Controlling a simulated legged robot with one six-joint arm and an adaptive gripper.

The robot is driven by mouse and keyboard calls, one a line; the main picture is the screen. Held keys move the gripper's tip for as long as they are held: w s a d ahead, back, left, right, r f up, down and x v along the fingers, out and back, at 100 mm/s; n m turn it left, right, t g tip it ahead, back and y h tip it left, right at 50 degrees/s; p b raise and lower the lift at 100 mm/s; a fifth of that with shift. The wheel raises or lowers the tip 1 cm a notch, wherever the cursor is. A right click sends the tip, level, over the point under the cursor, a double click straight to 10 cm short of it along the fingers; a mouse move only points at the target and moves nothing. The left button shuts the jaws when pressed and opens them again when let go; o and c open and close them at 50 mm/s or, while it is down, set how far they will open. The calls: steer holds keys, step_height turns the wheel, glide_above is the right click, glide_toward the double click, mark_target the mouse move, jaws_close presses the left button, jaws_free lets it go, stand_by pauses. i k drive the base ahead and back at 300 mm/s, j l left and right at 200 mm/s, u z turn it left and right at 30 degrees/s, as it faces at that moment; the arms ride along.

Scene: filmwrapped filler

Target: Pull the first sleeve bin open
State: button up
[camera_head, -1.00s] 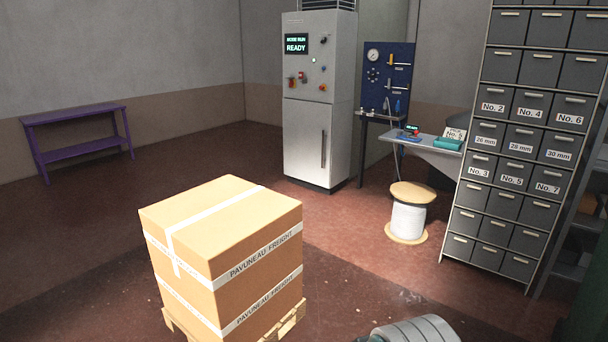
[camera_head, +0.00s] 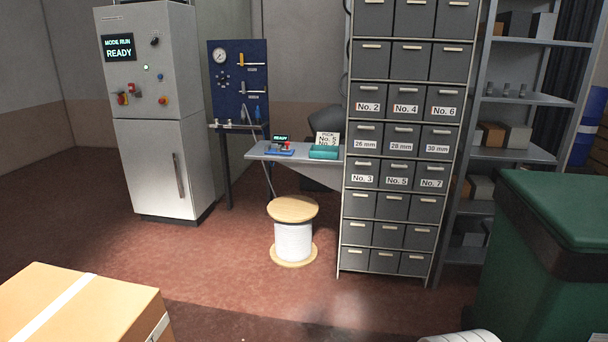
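A tall grey bin cabinet (camera_head: 346,200) stands right of centre, with rows of dark bins that all look shut. Labelled bins read No. 2 (camera_head: 368,100), No. 4 (camera_head: 405,101) and No. 6 (camera_head: 443,102). Below are 26 mm (camera_head: 367,137), 28 mm (camera_head: 402,138) and 30 mm (camera_head: 438,140), then No. 3 (camera_head: 363,172), No. 5 (camera_head: 397,176) and No. 7 (camera_head: 432,178). A card (camera_head: 327,139) on the side table reads "PICK No. 5" with a second line that seems to read No. 2.
A wire spool (camera_head: 293,235) stands before the side table (camera_head: 262,151). A taped carton (camera_head: 70,310) is front left, a green bin (camera_head: 560,235) front right. A grey control cabinet (camera_head: 150,160) stands left, open shelving (camera_head: 525,98) right. Floor before the bin cabinet is clear.

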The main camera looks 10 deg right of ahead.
mark_target(370, 142)
steer(key=i+z, duration=0.25)
steer(key=i, duration=0.5)
steer(key=i+j+z, duration=0.1)
steer(key=i+z, duration=0.2)
steer(key=i, duration=0.4)
steer(key=i+l, duration=0.15)
steer(key=i, duration=0.6)
steer(key=i+l+z, duration=0.1)
steer(key=i, duration=0.6)
steer(key=i+l+u, duration=0.2)
steer(key=i+l, duration=0.25)
